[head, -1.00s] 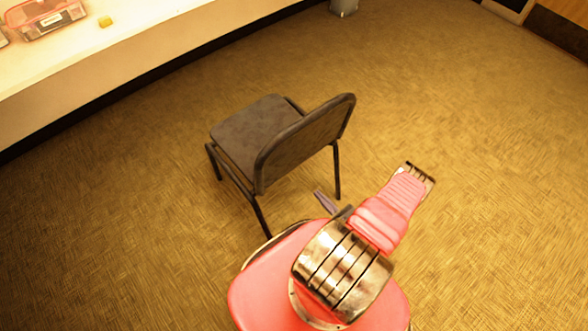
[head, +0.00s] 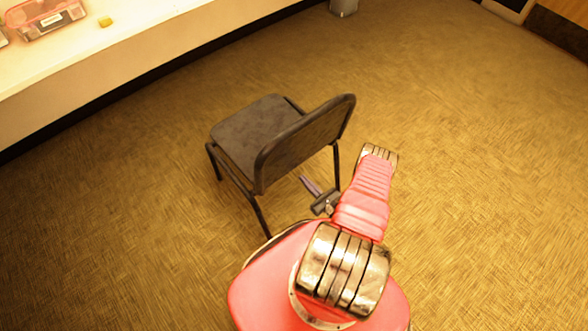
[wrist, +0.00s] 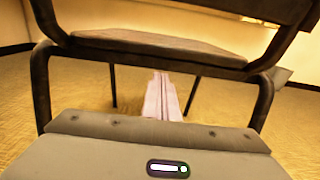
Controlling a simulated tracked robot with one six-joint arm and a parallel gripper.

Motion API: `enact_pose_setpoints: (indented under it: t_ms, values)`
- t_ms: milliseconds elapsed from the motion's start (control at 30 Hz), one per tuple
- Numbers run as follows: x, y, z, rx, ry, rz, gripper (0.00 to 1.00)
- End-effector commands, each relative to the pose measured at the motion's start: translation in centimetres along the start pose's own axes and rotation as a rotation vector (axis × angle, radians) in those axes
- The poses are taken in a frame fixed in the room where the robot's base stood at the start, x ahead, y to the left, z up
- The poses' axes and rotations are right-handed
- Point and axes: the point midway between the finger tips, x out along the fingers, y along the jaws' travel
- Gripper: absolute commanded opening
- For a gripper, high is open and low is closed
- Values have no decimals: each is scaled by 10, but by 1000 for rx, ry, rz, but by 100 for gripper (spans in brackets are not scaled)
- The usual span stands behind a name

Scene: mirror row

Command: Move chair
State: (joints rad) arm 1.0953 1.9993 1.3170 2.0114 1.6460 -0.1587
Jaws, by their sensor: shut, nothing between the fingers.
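A dark grey chair (head: 258,140) with a padded seat and backrest stands upright on the floor ahead of me, its backrest towards me. My gripper (head: 305,181) is low behind the chair, near its right rear leg in the head view. In the wrist view the chair (wrist: 160,50) fills the upper part, with a rear leg on each side. The pale, narrow fingers of my gripper (wrist: 161,85) are shut and empty, pointing into the space under the seat between the legs. I see no clear contact with the chair.
A grey bin (head: 343,7) stands at the top. The floor right of the chair is clear.

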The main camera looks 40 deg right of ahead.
Motion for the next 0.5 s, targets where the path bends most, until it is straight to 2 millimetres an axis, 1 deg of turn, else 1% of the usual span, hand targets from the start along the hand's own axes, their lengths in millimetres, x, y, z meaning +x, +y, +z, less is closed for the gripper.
enact_pose_setpoints:
  t_ms: [33, 200, 333, 500]
  values:
    - [8, 2, 0, 0, 0, 4, 0]
    - [29, 1, 0, -1, 0, 3, 0]
    - [38, 1, 0, 0, 0, 2, 0]
    - [42, 0, 0, 1, 0, 0, 0]
